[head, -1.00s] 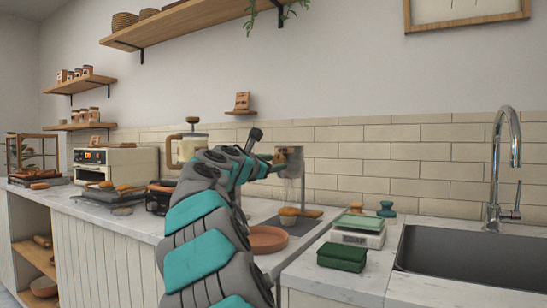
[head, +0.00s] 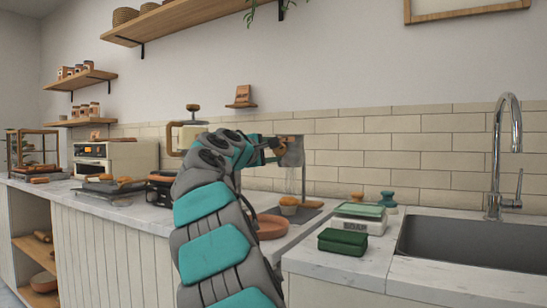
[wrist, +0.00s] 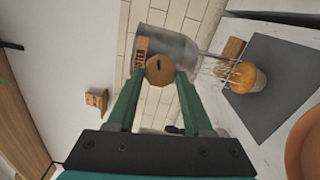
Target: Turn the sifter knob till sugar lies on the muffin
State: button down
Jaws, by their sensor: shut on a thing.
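The sifter is a grey metal canister (head: 293,154) mounted by the backsplash; it fills the upper middle of the wrist view (wrist: 178,48), with an orange label. Its round wooden knob (wrist: 159,70) sits between the fingertips of my gripper (wrist: 160,77), which is shut on it. In the head view my gripper (head: 272,151) meets the sifter's left side. Pale streaks fall from the sifter's mouth onto the muffin (wrist: 245,79). The muffin (head: 289,208) stands below the sifter, with some white on its top.
A dark grey mat (wrist: 274,75) lies under the muffin. A terracotta dish (head: 271,227) is beside it. A scale (head: 358,222), a green box (head: 343,241) and a sink (head: 470,245) are to the right. A small shelf (head: 240,105) is on the wall above.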

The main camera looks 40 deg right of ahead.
jog(key=shift+d+f+m+b, duration=0.15)
jog(key=shift+m+b, duration=0.1)
jog(key=shift+m, duration=0.25)
jog(key=shift+a+f+m+b, duration=0.15)
jog(key=shift+m+b, duration=0.1)
jog(key=shift+m, duration=0.25)
jog(key=m+b, duration=0.2)
jog(key=m, duration=0.2)
jog(key=m+b, duration=0.1)
jog(key=m, duration=0.3)
jog(key=shift+d+r, duration=0.1)
jog(key=m, duration=0.4)
jog(key=shift+r, duration=0.15)
jog(key=m, duration=0.3)
jog(key=shift+m, duration=0.3)
jog(key=shift+r+m+p, duration=0.1)
jog(key=shift+m+p, duration=0.45)
jog(key=shift+m, duration=0.55)
jog(key=shift+s, duration=0.1)
